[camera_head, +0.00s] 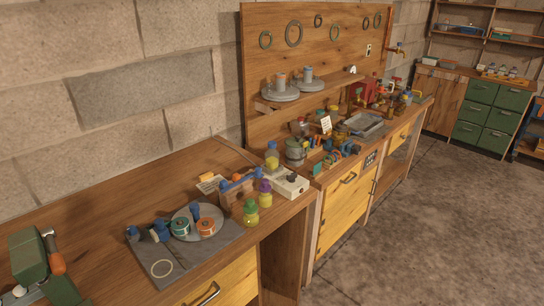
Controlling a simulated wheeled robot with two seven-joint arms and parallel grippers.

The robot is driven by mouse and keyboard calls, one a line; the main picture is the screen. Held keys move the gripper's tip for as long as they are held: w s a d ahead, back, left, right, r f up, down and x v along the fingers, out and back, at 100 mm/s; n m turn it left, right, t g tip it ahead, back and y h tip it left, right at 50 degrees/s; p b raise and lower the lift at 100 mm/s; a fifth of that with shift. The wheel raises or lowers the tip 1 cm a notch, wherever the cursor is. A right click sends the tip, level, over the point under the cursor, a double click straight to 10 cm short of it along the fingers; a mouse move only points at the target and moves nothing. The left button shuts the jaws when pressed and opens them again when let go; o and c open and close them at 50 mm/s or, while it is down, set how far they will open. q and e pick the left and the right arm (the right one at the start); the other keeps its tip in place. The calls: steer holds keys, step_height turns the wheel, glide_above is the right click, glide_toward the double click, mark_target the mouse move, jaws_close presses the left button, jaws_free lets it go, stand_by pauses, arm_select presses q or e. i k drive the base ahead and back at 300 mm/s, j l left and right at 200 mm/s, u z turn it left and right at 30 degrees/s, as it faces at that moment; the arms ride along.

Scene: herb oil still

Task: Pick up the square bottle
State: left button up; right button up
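I cannot tell for certain which bottle is the square bottle, as they are small in the head view. A yellow bottle with a blue cap (271,161) stands at the back right of the near bench. A bottle with a purple cap (265,194) stands in front of it, near the bench's front edge. A squat yellow-green bottle (250,213) stands just left of that one. All three look upright. More small vessels crowd the farther bench, too small to tell apart. Neither of my grippers can be made out.
A grey mat (158,260) on the near bench (95,275) holds a round plate, spools and blue-capped items. A wooden rack (238,190) and a white device (288,184) stand close to the bottles. A green tool (28,257) is at far left. Open floor (430,230) lies to the right.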

mark_target(271, 158)
steer(key=i+l+u, duration=0.15)
steer(key=l, duration=0.25)
steer(key=i+l+u, duration=0.1)
steer(key=l, duration=0.35)
steer(key=i+l+u, duration=0.15)
steer(key=l, duration=0.3)
steer(key=i+l+u, duration=0.15)
steer(key=l, duration=0.3)
